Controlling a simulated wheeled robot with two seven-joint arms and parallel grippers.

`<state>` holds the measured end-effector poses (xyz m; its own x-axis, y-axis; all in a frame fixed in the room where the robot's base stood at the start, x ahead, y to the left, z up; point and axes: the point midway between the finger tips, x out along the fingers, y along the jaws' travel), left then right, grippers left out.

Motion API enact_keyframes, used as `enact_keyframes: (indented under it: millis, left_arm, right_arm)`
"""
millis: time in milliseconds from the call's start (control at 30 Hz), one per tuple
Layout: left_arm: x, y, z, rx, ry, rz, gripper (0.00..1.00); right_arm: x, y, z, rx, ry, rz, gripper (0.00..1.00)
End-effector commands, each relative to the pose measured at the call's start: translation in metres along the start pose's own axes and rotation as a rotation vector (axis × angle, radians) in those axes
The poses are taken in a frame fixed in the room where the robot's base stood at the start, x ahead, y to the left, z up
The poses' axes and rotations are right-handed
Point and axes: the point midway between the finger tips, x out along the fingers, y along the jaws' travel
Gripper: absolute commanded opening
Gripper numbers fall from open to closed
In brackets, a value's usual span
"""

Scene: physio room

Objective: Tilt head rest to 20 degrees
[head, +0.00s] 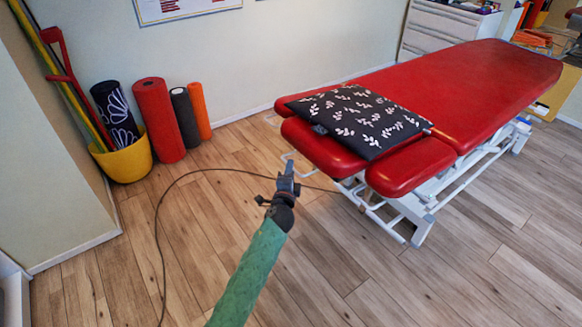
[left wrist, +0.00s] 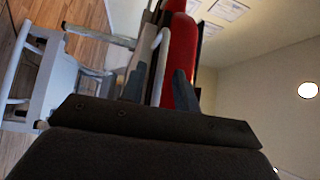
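The red head rest (head: 318,148) is the near end section of the treatment table (head: 470,85), with a black leaf-patterned pillow (head: 362,117) lying on it. It looks about level with the rest of the table. A thin white lever (head: 292,157) sticks out below its left edge. My left gripper (head: 288,172) is just below the head rest, by this lever. In the left wrist view, the white lever (left wrist: 158,62) lies between the two spread fingers of my left gripper (left wrist: 159,88). I cannot tell whether they touch it. Red padding (left wrist: 181,50) shows beyond. My right gripper is out of view.
The table's white frame (head: 420,222) stands right of my arm. A red arm pad (head: 410,167) juts beside the head rest. A dark cable (head: 158,225) crosses the wooden floor. A yellow bucket (head: 127,160) and foam rollers (head: 158,120) stand by the wall.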

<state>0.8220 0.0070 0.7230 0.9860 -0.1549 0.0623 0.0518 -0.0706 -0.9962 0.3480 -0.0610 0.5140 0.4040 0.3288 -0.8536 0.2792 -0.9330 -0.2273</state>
Motion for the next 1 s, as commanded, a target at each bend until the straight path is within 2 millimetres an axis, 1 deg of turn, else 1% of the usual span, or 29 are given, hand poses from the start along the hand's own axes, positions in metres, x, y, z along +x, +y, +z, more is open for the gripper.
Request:
enact_keyframes:
  millis: [33, 100, 200, 500, 533, 600, 667, 700, 867, 1000]
  left_arm:
    - [0.006, 0.000, 0.000, 0.000, -0.001, 0.001, 0.31]
    - [0.012, -0.001, 0.000, 0.000, -0.001, 0.000, 0.31]
    - [0.017, 0.001, 0.000, 0.000, -0.001, 0.002, 0.31]
    - [0.019, 0.001, 0.000, -0.001, -0.001, 0.001, 0.31]
    - [0.019, 0.001, 0.000, -0.001, -0.001, 0.001, 0.27]
    - [0.019, 0.001, 0.000, -0.001, -0.001, 0.001, 0.13]
    - [0.019, 0.001, 0.000, -0.001, -0.001, 0.001, 0.02]
    - [0.019, 0.001, 0.000, -0.001, -0.001, 0.001, 0.00]
    - [0.018, 0.001, 0.000, -0.001, -0.001, 0.001, 0.00]
    - [0.019, -0.005, -0.001, 0.003, 0.000, 0.004, 0.00]
  right_arm:
    - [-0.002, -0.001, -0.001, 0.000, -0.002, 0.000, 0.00]
    - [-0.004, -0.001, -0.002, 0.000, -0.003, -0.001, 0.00]
    - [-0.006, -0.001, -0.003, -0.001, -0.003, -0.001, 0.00]
    - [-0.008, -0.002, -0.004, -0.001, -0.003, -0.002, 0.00]
    - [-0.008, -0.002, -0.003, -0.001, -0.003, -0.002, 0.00]
    - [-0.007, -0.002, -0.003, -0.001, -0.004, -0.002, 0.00]
    - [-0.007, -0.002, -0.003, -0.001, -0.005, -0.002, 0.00]
    - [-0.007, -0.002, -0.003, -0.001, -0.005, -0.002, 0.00]
    - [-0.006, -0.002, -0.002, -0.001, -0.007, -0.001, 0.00]
    - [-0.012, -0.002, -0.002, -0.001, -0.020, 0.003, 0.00]
